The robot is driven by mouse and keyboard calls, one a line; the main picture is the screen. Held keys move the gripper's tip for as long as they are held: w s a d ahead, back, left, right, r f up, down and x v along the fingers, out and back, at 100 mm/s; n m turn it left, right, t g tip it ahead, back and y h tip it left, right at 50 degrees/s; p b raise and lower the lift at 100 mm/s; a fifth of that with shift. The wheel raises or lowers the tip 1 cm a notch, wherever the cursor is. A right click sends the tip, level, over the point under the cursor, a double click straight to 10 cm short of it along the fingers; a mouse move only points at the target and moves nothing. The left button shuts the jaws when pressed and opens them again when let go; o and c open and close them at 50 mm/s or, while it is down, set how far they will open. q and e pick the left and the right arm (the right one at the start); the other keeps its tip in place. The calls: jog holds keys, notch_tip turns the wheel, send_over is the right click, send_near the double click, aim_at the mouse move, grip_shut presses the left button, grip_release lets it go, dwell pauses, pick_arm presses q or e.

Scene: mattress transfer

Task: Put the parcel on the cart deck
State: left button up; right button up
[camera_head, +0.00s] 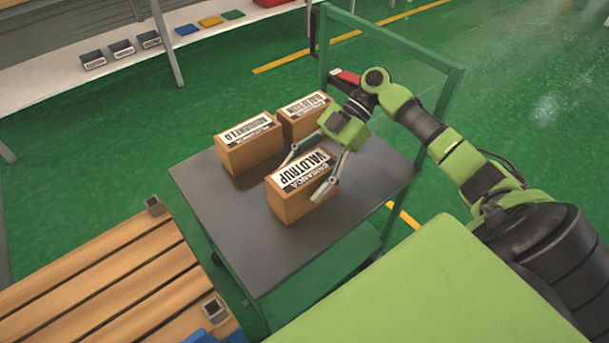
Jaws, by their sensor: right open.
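Three brown parcels with white labels stand on the grey deck of the cart (250,235). The nearest parcel (290,206) is labelled VALDTRUP. The other two, a left parcel (247,153) and a back parcel (299,125), stand behind it. My right gripper (305,174) is open, with one finger on each side of the nearest parcel's top; I cannot tell whether the fingers touch it. That parcel appears to rest on the deck. My left gripper is out of view.
The cart has a green frame handle (455,90) at its far right side. A slatted wooden pallet (90,285) lies at lower left, close to the cart. A white shelf (130,52) with small bins is at the back. The deck's front is clear.

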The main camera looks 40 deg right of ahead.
aim_at(316, 162)
jog(key=v, duration=0.6)
jog(key=shift+d+r, duration=0.25)
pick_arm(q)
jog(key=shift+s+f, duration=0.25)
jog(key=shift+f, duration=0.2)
pick_arm(e)
jog(key=shift+d+r, duration=0.25)
jog(key=shift+d, duration=0.1)
